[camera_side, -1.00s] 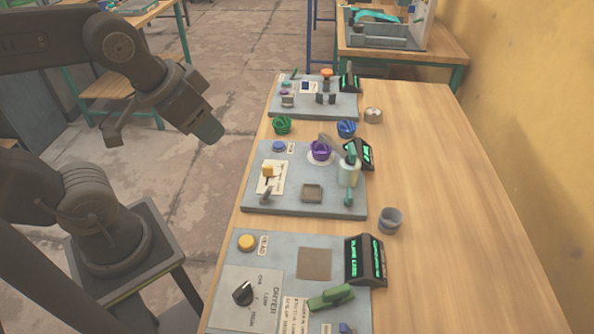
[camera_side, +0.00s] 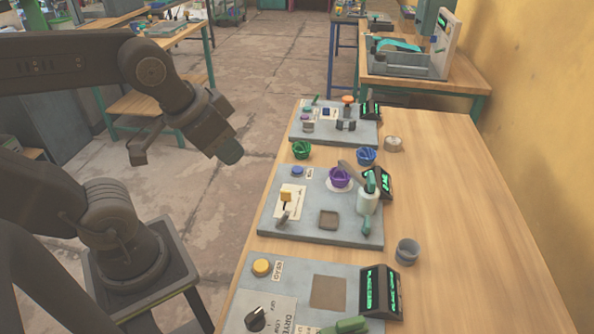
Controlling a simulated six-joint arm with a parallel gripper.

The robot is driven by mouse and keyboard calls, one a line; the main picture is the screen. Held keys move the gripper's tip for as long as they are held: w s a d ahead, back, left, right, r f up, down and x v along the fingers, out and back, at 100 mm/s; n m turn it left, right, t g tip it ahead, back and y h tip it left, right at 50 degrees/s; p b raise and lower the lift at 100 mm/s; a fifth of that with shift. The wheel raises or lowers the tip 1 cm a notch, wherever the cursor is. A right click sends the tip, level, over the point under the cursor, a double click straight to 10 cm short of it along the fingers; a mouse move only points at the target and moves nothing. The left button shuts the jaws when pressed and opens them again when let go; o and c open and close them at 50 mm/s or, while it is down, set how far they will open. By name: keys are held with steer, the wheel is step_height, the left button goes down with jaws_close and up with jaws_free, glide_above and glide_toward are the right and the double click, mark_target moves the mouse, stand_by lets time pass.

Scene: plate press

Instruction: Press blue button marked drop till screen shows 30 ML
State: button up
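A blue button (camera_side: 298,171) sits at the far left corner of the middle grey panel (camera_side: 300,221), with a small white label beside it, too small to read. A black screen with green characters (camera_side: 384,183) stands at that panel's right edge; its reading is not legible.
The middle panel also carries a purple bowl-like part (camera_side: 340,177), a white-and-green bottle-like part (camera_side: 368,195) and a yellow-topped lever (camera_side: 286,196). A dryer panel (camera_side: 290,275) is nearer. A grey cup (camera_side: 407,251) stands right; the table's right side is clear.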

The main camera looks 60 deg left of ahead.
jaws_close()
stand_by(1.4)
